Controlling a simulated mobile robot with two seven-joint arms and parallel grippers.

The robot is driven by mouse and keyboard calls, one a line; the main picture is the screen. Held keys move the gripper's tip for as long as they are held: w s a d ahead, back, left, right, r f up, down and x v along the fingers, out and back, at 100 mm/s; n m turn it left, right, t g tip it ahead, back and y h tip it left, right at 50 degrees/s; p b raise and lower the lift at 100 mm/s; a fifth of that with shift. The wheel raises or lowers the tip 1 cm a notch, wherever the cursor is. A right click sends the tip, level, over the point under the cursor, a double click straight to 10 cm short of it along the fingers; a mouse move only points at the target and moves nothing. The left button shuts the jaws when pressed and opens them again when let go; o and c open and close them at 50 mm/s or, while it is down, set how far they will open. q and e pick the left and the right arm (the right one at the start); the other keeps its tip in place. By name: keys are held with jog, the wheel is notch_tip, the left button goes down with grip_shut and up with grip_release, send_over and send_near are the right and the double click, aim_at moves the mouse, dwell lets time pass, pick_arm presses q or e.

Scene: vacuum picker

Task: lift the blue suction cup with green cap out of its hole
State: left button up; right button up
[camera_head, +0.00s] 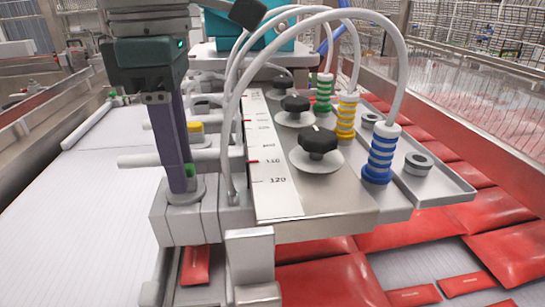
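My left gripper (183,188) comes down from the top left with its dark fingers pointing straight down. The fingertips are at a round grey fitting (186,196) on the grey block. A small green patch, which looks like the green cap (190,170), shows at the right edge of the fingers. The rest of that suction cup is hidden by the fingers and fitting. The fingers overlap from this side, so I cannot tell whether they are shut on the cap. My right gripper is not in view.
A metal plate with a scale (272,180) and black knobs (317,142) lies to the right. Blue-white (380,157), yellow (346,117) and green (323,92) striped suction cups with hoses stand beyond it. A yellow-topped part (195,127) stands close behind the fingers. Red packets (330,280) lie below.

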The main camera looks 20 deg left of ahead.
pick_arm(q)
grip_shut()
jog(key=shift+r, duration=0.15)
notch_tip(320, 180, up, 20)
jog(key=p, duration=1.3)
jog(key=shift+p, duration=0.35)
